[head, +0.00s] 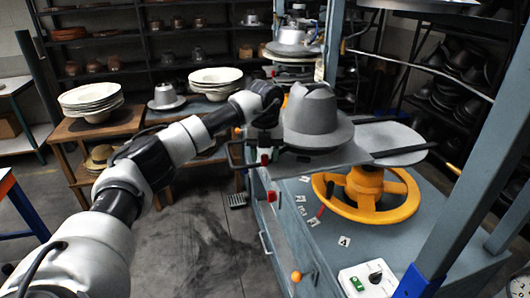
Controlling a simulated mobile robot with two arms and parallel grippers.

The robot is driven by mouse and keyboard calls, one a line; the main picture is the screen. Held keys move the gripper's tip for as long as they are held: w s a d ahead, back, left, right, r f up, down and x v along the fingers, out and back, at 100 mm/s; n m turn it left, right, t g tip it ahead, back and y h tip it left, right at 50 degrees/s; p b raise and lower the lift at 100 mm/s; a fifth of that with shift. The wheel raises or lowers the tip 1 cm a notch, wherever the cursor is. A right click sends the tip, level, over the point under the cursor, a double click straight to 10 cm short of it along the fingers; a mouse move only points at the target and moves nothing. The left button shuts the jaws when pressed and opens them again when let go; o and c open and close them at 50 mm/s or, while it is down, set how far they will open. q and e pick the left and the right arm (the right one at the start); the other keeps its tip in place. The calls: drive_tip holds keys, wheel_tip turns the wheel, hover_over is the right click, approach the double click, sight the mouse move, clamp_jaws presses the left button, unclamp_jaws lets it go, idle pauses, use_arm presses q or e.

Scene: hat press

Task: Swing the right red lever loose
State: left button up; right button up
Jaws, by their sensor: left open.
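The hat press stands at right, with a grey hat (315,112) on its flat plate. A short red lever (321,212) stands on the blue-grey bench top, beside the yellow handwheel. Another red piece (272,197) is at the bench's left edge. My left arm reaches in from the left, and its gripper (265,140) points down just left of the hat, at the plate's left end. The gripper is open and its fingers are small and dark here. A small red patch shows at its tips; I cannot tell what it belongs to. My right gripper is out of view.
The yellow handwheel (367,195) sits under the plate. A white switch box (368,281) and blue post (415,283) are at the front right. An orange knob (296,276) sticks out in front.

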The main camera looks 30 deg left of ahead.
use_arm(q)
drive_tip(key=shift+s+f, duration=0.15)
drive_tip(key=shift+f, duration=0.1)
drive_tip(key=shift+c, duration=2)
clamp_jaws()
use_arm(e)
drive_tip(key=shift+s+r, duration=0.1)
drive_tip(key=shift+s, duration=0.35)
